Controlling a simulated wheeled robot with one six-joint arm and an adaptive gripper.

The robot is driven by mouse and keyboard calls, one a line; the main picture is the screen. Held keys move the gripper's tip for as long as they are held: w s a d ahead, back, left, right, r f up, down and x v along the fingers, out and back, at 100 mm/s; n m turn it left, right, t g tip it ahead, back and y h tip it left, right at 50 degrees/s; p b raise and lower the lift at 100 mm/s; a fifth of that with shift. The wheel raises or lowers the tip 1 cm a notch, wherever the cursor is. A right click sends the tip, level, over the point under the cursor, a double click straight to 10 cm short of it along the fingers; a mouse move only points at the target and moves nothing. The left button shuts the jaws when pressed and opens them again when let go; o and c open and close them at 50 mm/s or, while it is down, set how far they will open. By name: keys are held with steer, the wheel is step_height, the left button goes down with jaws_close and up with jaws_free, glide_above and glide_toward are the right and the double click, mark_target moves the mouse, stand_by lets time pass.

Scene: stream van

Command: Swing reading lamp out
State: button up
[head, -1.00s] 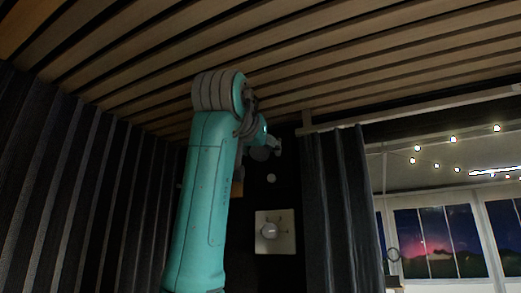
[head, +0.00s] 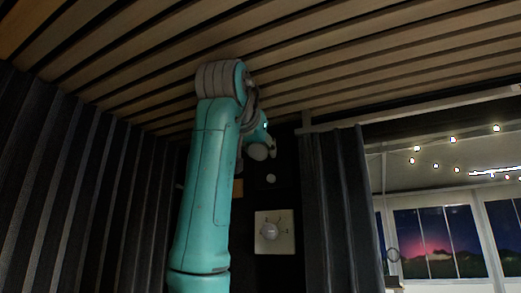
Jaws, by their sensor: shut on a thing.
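My teal arm stands in the middle of the head view, with its grey elbow close under the ceiling. Its wrist bends down behind the upper link, and the link hides what lies beyond it. I cannot make out my gripper or its fingers. I cannot clearly make out the reading lamp either. A small brownish-orange patch (head: 238,187) shows just right of the arm, mostly covered, and I cannot tell what it belongs to.
A pale wall panel with a round dial (head: 287,241) is right of the arm, with a small round white fitting (head: 271,178) above it. Dark curtains (head: 341,210) hang to the right. Wooden ceiling slats (head: 330,60) run close above. Windows (head: 436,240) are at far right.

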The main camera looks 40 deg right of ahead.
stand_by(0.3)
steer(key=o, duration=1.2)
steer(key=shift+c, duration=0.2)
steer(key=shift+a, duration=0.1)
steer(key=v, duration=1.2)
steer(key=shift+r, duration=0.2)
